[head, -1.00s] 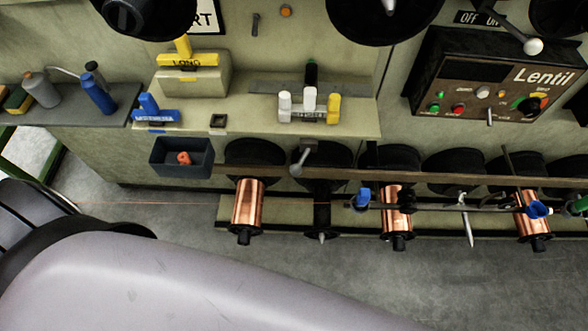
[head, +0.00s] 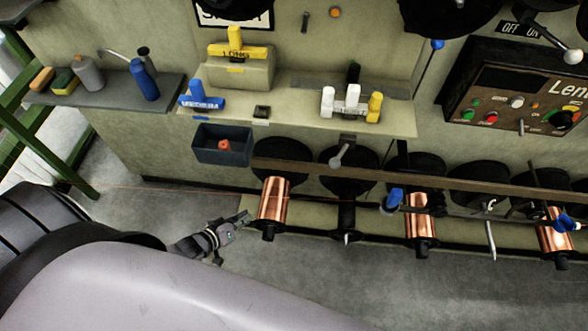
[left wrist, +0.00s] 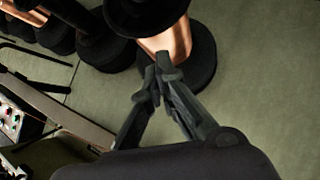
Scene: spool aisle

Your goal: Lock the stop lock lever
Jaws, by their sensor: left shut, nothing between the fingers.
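No part in view is clearly labelled as the stop lock lever. A grey lever with a ball end (head: 340,157) hangs at the rail, and a pale lever (head: 490,232) hangs farther right. My left gripper (head: 245,218) is just left of the leftmost copper spool (head: 273,203). In the left wrist view its fingers (left wrist: 160,77) are together and empty, in front of a copper spool (left wrist: 172,42); contact cannot be told. My right gripper is not in view.
A dark bin (head: 222,145) hangs on the wall. The Lentil control box (head: 520,90) is at right. The grey floor (head: 330,275) in front is clear.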

